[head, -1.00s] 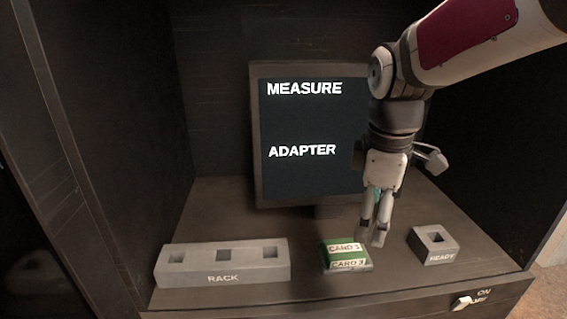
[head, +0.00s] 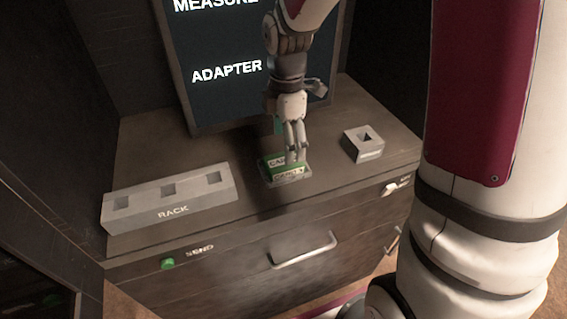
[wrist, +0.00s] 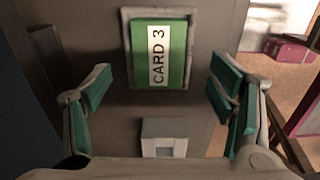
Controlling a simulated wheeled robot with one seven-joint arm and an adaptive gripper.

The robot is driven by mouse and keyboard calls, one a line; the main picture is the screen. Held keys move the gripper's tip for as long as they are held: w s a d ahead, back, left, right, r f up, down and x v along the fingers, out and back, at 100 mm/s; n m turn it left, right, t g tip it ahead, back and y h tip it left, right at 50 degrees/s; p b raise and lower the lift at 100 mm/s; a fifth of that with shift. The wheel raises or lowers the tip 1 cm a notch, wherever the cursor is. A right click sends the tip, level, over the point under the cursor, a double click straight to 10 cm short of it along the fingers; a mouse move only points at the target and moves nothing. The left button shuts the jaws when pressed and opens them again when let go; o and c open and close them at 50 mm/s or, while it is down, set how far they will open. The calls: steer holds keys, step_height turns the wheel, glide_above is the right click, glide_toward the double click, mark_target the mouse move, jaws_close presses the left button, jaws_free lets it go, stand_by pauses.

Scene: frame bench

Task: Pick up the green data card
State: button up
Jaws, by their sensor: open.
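The green data card (head: 268,161), labelled CARD 3, lies in a shallow grey tray (head: 291,181) on the bench top, between the rack and the READY block. My gripper (head: 296,156) points down just over it and partly hides it in the head view. In the wrist view the card (wrist: 172,52) is at the top centre. The green-padded fingers of my gripper (wrist: 160,92) are spread wide to its left and right, with nothing between them. Whether a finger touches the tray cannot be told.
The grey rack (head: 170,207) with square slots stands at left. The grey READY block (head: 363,154) stands at right. A dark screen (head: 222,100) reading MEASURE and ADAPTER rises behind. A drawer handle (head: 304,250) and green SEND button (head: 167,263) are on the bench front.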

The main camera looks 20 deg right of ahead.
mark_target(284, 165)
steer(key=shift+f+p, duration=0.45)
steer(key=shift+f, duration=2.2)
steer(key=shift+c, duration=0.6)
steer(key=c, duration=1.2)
